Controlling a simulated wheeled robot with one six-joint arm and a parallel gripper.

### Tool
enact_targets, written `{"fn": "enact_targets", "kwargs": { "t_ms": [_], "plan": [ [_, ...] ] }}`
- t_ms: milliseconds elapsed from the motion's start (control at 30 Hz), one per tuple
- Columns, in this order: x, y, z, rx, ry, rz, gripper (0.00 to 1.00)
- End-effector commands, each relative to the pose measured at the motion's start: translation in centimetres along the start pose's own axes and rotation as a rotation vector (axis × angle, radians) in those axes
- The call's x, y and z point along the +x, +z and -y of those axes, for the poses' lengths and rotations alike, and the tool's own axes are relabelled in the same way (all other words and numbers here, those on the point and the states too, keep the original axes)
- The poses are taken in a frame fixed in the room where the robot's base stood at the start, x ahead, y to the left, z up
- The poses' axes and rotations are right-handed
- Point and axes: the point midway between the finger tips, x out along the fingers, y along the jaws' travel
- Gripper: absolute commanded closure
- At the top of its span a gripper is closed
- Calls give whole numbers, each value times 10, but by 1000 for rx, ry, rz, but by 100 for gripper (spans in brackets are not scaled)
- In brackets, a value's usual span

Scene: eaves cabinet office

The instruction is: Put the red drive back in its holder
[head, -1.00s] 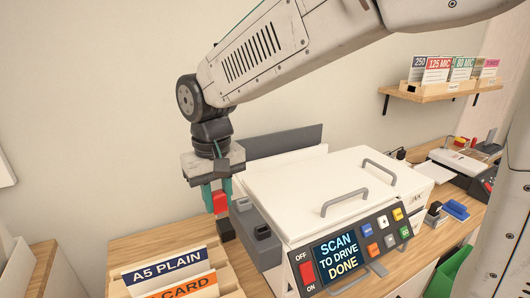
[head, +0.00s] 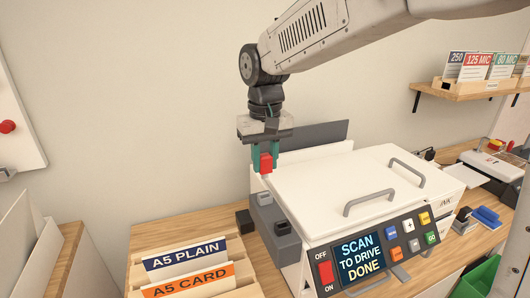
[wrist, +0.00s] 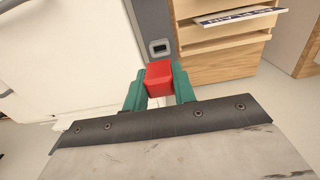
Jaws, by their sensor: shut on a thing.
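The red drive (head: 265,163) is held between the teal fingers of my gripper (head: 265,158), in the air above the grey side unit (head: 284,244) of the white scanner machine. In the wrist view the red drive (wrist: 159,77) sits between both fingers. The grey unit has a dark socket piece (head: 281,227) on top, and a raised block (head: 264,198) behind it. A socket also shows in the wrist view (wrist: 160,47), apart from the drive. A small black block (head: 244,222) stands left of the unit; I cannot tell which piece is the holder.
The machine's white lid (head: 345,184) with grey handles is right of my gripper. Its screen (head: 361,258) reads "SCAN TO DRIVE DONE". Card dividers (head: 185,254) stand in a wooden rack at front left. A grey upright panel (head: 318,135) stands behind.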

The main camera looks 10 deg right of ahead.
Motion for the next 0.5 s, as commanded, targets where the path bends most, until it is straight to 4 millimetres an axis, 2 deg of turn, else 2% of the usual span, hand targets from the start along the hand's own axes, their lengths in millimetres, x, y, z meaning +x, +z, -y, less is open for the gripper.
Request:
{"fn": "enact_targets", "kwargs": {
  "t_ms": [200, 500],
  "plan": [
    [21, 0, 0, 0, 0, 3, 100],
    [37, 0, 0, 0, 0, 1, 100]
  ]
}}
